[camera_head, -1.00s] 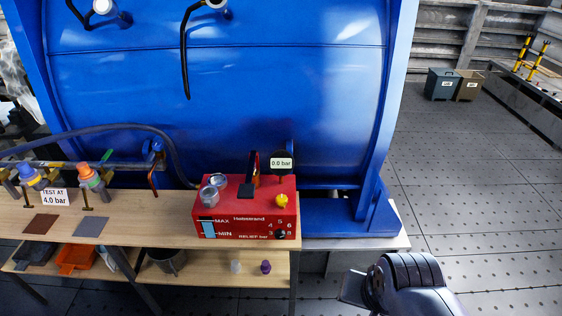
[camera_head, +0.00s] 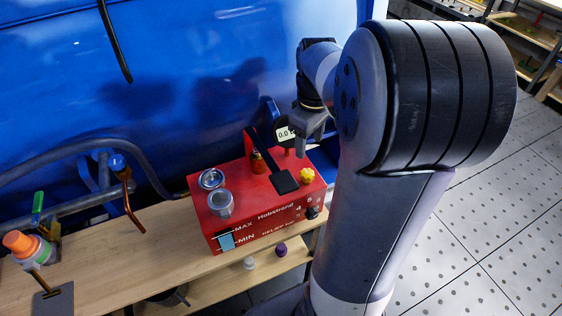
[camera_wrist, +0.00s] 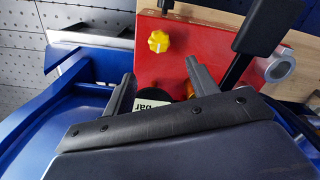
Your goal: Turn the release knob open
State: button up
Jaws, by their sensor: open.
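The release knob looks to be the yellow lobed knob (camera_head: 306,175) on top of the red pump box (camera_head: 232,232), near its right end. In the wrist view the yellow knob (camera_wrist: 158,41) stands on the red top, beyond my fingertips. My gripper (camera_head: 312,140) is above the back right of the box, behind and above the knob, and not touching it. In the wrist view my gripper (camera_wrist: 160,72) has its two fingers spread and nothing between them but the view of the box and the gauge label (camera_wrist: 152,106).
A black pump lever (camera_head: 284,182) slants over the box top, left of the knob. Two metal caps (camera_head: 220,203) stand at the left end. The gauge (camera_head: 285,134) rises at the back, close to my gripper. The blue tank (camera_head: 200,80) stands behind. The wooden bench (camera_head: 165,240) extends left.

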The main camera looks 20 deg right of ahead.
aim_at(307, 173)
notch_tip(307, 173, down, 11)
jog(key=shift+s+r, duration=0.1)
jog(key=shift+r, duration=0.1)
jog(key=shift+c, duration=0.3)
jog(key=c, duration=0.9)
